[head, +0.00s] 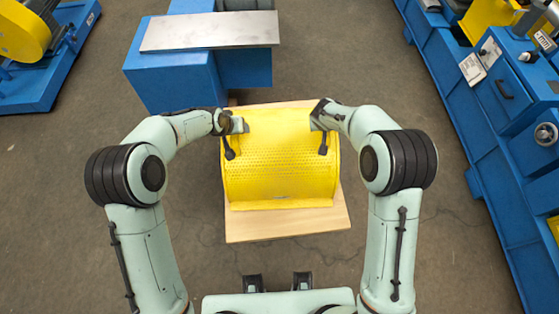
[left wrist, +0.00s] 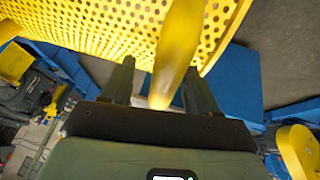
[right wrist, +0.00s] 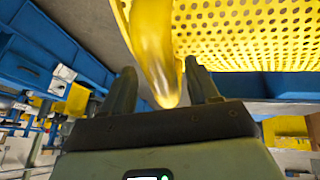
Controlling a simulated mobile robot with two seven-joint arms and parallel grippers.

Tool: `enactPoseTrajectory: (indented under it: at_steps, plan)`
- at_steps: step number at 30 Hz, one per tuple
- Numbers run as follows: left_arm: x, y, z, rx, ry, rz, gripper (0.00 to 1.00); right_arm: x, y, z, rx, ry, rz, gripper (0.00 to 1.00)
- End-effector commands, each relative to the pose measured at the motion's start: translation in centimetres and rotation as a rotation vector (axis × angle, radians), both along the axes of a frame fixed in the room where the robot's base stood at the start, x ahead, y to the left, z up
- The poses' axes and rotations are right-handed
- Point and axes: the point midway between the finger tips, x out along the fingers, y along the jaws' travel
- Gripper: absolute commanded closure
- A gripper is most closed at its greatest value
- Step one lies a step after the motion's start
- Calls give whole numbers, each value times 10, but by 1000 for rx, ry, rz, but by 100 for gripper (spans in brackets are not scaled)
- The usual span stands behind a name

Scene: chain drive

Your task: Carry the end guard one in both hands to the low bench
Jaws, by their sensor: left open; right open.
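The end guard one (head: 280,170) is a yellow curved cover of perforated sheet. It is over a light wooden top (head: 290,225), apparently the low bench, and looks to rest on it. My left gripper (head: 242,126) is at its upper left side and my right gripper (head: 318,120) at its upper right side. In the left wrist view a yellow handle (left wrist: 180,50) stands between the two open fingers. In the right wrist view another yellow handle (right wrist: 157,55) stands between the open fingers. Contact with the handles cannot be told. The bench's legs are hidden.
A blue machine base (head: 175,80) with a grey metal plate (head: 210,32) stands just behind the wooden top. A blue machine (head: 500,110) runs along the right. A blue frame with a yellow wheel (head: 25,35) is at far left. Floor is clear on both sides.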

Motion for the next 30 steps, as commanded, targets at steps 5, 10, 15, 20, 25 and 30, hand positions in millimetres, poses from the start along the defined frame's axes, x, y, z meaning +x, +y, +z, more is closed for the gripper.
enactPoseTrajectory:
  at_steps: [5, 10, 15, 20, 25, 30]
  plan:
    - [-4, 2, 10, 0, -3, 1, 40, 0, 0, 0, 0, 0, 0, 40]
    - [-19, 8, 39, -1, -4, -1, 40, 0, 0, 0, 0, 0, 0, 40]
    - [-36, 15, 71, -2, -5, 0, 40, 0, 0, 0, 0, 0, 0, 40]
    - [-48, 20, 92, 0, -2, -2, 40, 0, 0, 0, 0, 0, 0, 40]
    - [-54, 23, 103, 0, 0, 1, 40, -1, 0, 1, 0, 0, 0, 40]
    - [-55, 24, 104, 0, 1, 0, 40, -8, 4, 18, 2, -3, 1, 40]
